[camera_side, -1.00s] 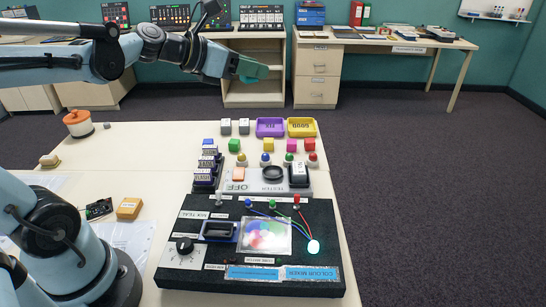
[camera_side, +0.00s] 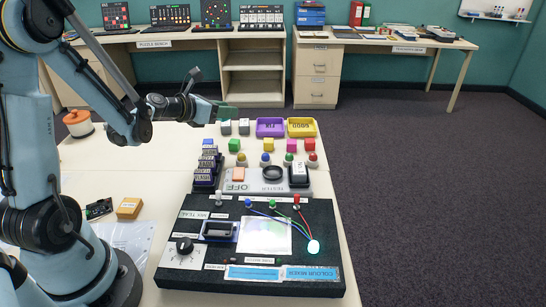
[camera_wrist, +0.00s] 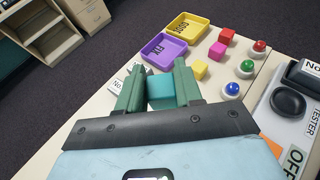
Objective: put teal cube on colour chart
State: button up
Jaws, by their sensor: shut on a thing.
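The teal cube (camera_wrist: 160,90) sits between the two green fingers of my gripper (camera_wrist: 158,88) in the wrist view, and the gripper is shut on it. In the side view my gripper (camera_side: 229,113) is in the air near the far edge of the table, close to two small labelled blocks; I cannot make out the cube there. The colour chart (camera_side: 264,236) is a square on the black board, now pale with faint green and pink tints. It is well nearer the camera than my gripper, and nothing lies on it.
A purple tray (camera_side: 270,127) and a yellow tray (camera_side: 301,127) stand at the far end. A green cube (camera_side: 234,145), a yellow cube (camera_side: 268,145), a pink cube (camera_side: 291,146) and domed buttons lie before the tester (camera_side: 240,186). The black board (camera_side: 190,272) carries wires and a knob.

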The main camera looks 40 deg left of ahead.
jog(key=a+f, duration=0.2)
jog(key=a, duration=0.2)
jog(key=a+f, duration=0.2)
jog(key=a, duration=0.1)
jog(key=a+f, duration=0.3)
jog(key=a, duration=0.1)
jog(key=shift+s+a, duration=0.3)
jog(key=shift+s, duration=0.1)
jog(key=shift+f, duration=2)
jog(key=shift+f, duration=0.2)
jog(key=o, duration=0.7)
jog(key=shift+r, duration=0.15)
